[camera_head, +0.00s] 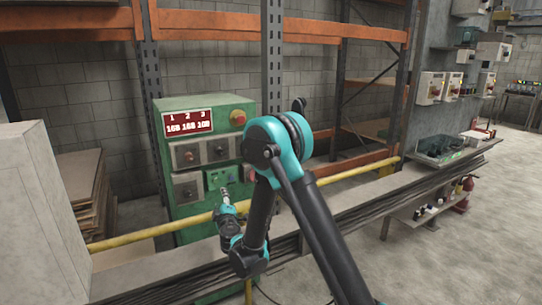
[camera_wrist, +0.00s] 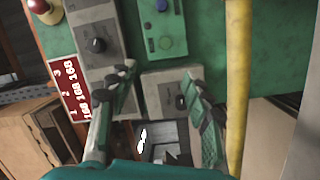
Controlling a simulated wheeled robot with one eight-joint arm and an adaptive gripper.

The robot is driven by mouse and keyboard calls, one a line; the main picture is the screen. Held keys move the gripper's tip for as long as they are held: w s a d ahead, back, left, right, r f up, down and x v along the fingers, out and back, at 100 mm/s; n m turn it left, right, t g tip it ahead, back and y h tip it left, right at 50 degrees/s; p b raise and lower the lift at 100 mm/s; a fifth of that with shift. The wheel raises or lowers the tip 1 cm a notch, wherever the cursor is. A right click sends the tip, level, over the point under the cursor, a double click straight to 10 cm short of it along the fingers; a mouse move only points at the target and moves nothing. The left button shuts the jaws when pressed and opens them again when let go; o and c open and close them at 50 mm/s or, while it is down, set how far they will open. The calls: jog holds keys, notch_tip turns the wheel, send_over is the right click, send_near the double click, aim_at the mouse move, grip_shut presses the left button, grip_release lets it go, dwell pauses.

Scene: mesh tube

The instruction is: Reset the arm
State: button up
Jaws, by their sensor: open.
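My gripper (camera_wrist: 158,105) is open in the wrist view, its two teal-and-black fingers spread apart with nothing between them. It faces the green control cabinet (camera_head: 178,116), which looks turned on its side in the wrist view. In the head view my arm (camera_head: 262,150) reaches out and folds down in front of the cabinet, and the gripper end (camera_head: 227,203) is small near the cabinet's lower right part. The wrist view shows grey boxes with black knobs (camera_wrist: 98,44) and a green panel with buttons (camera_wrist: 163,28). Whether a finger touches the cabinet I cannot tell.
A yellow rail (camera_head: 150,232) runs in front of the cabinet, and it crosses the wrist view close to the right finger (camera_wrist: 238,60). A red button (camera_head: 238,117) and a red number display (camera_head: 188,122) are on the cabinet. Orange shelving (camera_head: 220,22) stands behind. Open floor lies at right.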

jog(key=w+d+r+m+g+h, duration=0.1)
jog(key=d+r+m+h, duration=0.15)
jog(key=d, duration=0.55)
jog(key=d+r+m+h, duration=0.1)
jog(key=d+m+h, duration=0.2)
jog(key=d, duration=0.6)
jog(key=s+d+f+m+g+h, duration=0.1)
jog(key=s+d+m+g+h, duration=0.15)
jog(key=d, duration=0.55)
jog(key=s+d+m+g+h, duration=0.1)
jog(key=s+d+m+g, duration=0.2)
jog(key=d, duration=0.5)
jog(key=s+d+f+m+g+y, duration=0.1)
jog(key=s+d+f+m+g, duration=0.1)
jog(key=s, duration=0.7)
jog(key=s+d+f+m+g+y, duration=0.1)
jog(key=s+d+f, duration=0.3)
jog(key=s, duration=0.6)
jog(key=s+d+f+m+g, duration=0.3)
jog(key=s, duration=0.6)
jog(key=shift+s+d+y, duration=0.15)
jog(key=shift+s+y, duration=0.2)
jog(key=shift+y, duration=0.05)
